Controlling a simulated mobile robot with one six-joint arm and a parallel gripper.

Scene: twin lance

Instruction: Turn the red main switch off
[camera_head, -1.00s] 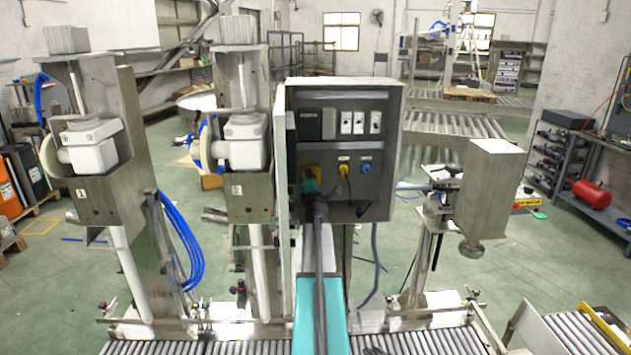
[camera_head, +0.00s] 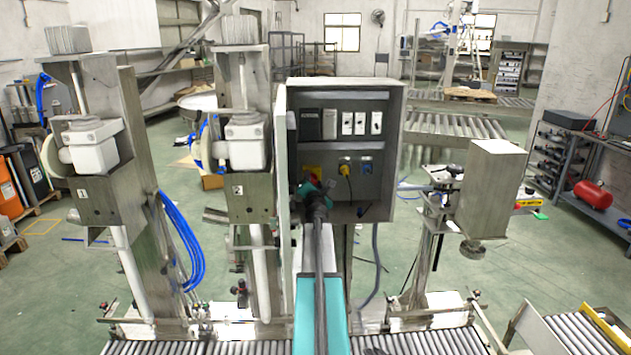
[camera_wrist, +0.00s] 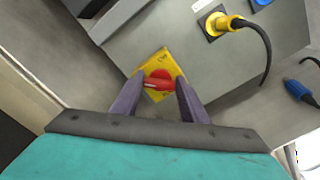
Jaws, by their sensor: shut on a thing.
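The red main switch (camera_wrist: 160,80) sits on a yellow plate (camera_wrist: 151,63) on the grey panel, seen in the wrist view. Its red handle lies roughly crosswise between the two fingers of my gripper (camera_wrist: 158,92), with a finger close on each side. My gripper is shut on the handle. In the head view my gripper (camera_head: 313,186) is at the lower left of the control box's panel.
A yellow connector (camera_wrist: 218,22) with a black cable is near the switch, with a blue connector (camera_head: 366,165) to its right. The open box door (camera_head: 282,190) stands close on the left. A blue plug (camera_wrist: 298,90) on a cable is at the wrist view's right.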

